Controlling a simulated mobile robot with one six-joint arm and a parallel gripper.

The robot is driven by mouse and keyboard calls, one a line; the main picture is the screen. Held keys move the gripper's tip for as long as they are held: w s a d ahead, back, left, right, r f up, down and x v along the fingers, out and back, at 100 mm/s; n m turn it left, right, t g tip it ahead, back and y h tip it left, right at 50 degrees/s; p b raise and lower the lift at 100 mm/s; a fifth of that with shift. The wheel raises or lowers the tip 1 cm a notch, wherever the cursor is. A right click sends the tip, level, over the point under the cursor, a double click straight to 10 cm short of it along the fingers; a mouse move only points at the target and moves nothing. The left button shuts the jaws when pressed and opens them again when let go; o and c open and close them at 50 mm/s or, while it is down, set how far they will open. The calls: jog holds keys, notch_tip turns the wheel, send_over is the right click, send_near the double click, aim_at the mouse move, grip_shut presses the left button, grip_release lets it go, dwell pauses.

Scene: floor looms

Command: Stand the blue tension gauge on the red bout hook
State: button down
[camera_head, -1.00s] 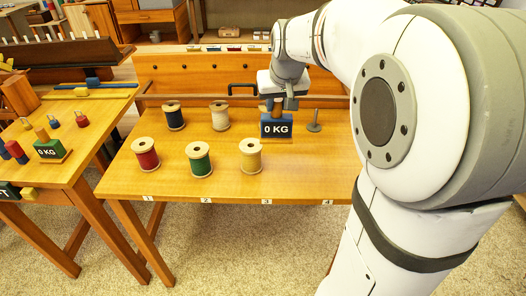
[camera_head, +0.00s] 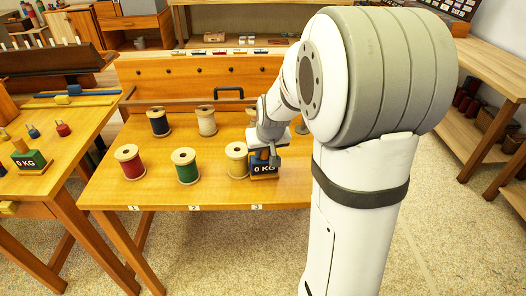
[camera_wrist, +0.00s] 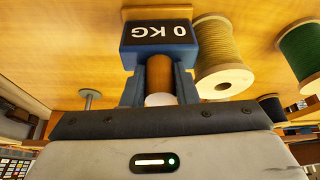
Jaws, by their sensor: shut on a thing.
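The blue tension gauge (camera_head: 264,171), a block with a "0 KG" display and a brown handle, is at my gripper (camera_head: 265,152) by the front right of the middle table. In the wrist view my gripper (camera_wrist: 159,92) is shut on the handle of the gauge (camera_wrist: 160,38). I cannot tell whether its base touches the table. A small red piece with a loop on top (camera_head: 63,129) stands on the left table, beside a blue one (camera_head: 33,131). I cannot tell whether it is the red bout hook.
A yellow spool (camera_head: 236,160) is just left of the gauge. Green (camera_head: 186,168), red (camera_head: 131,164), black (camera_head: 158,123) and cream (camera_head: 206,122) spools stand on the middle table (camera_head: 110,190). A grey peg (camera_wrist: 90,97) stands behind. A green gauge (camera_head: 30,160) is on the left table.

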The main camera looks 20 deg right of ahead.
jog(key=shift+s+r, duration=0.25)
jog(key=shift+s, duration=0.3)
jog(key=shift+s+r, duration=0.25)
jog(key=shift+s, duration=0.25)
jog(key=shift+w+f, duration=0.3)
jog(key=shift+f, duration=0.05)
jog(key=shift+s+f+b, duration=0.1)
jog(key=shift+f+b, duration=0.1)
jog(key=shift+b, duration=0.3)
jog(key=c, duration=1.1)
grip_release()
jog(key=shift+r, duration=0.1)
jog(key=shift+c, duration=0.2)
